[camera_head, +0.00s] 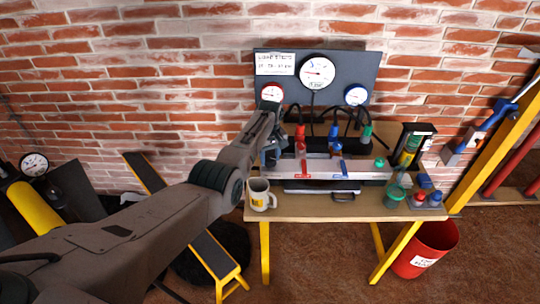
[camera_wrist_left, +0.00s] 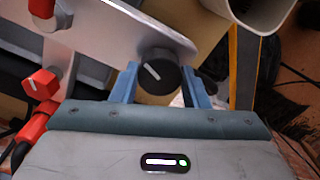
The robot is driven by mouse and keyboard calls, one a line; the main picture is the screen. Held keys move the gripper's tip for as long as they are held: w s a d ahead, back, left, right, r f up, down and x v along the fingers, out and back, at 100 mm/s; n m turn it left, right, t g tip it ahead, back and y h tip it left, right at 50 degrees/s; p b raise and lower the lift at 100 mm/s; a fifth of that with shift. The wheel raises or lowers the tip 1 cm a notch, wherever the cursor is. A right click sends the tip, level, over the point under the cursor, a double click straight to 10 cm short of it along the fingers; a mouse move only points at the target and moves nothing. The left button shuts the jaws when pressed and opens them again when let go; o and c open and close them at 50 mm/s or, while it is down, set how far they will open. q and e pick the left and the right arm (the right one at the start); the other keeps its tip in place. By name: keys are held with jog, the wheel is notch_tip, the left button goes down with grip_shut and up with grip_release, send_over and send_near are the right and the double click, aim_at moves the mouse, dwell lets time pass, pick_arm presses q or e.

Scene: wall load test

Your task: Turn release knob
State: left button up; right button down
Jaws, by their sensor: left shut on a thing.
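The release knob (camera_wrist_left: 158,73) is black and round with a white pointer line, on the end of the silver manifold; the wrist view shows it between the two blue fingers of my left gripper (camera_wrist_left: 160,82), which is shut on it. In the head view my left gripper (camera_head: 270,150) is at the left end of the silver manifold (camera_head: 345,169), and my arm hides the knob there. My right gripper is in neither view.
A white mug (camera_head: 260,194) stands close below the gripper at the bench's left edge. Red and blue valve handles and hoses rise from the manifold. A gauge panel (camera_head: 340,75) stands behind.

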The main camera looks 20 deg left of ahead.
aim_at(270, 158)
pick_arm(q)
jog(key=shift+r+n, duration=0.1)
jog(key=shift+n, duration=2)
jog(key=shift+w, duration=0.1)
jog(key=o, duration=1)
notch_tip(270, 158, up, 11)
jog(key=shift+f+b, duration=0.1)
jog(key=shift+b, duration=0.35)
jog(key=shift+f, duration=0.1)
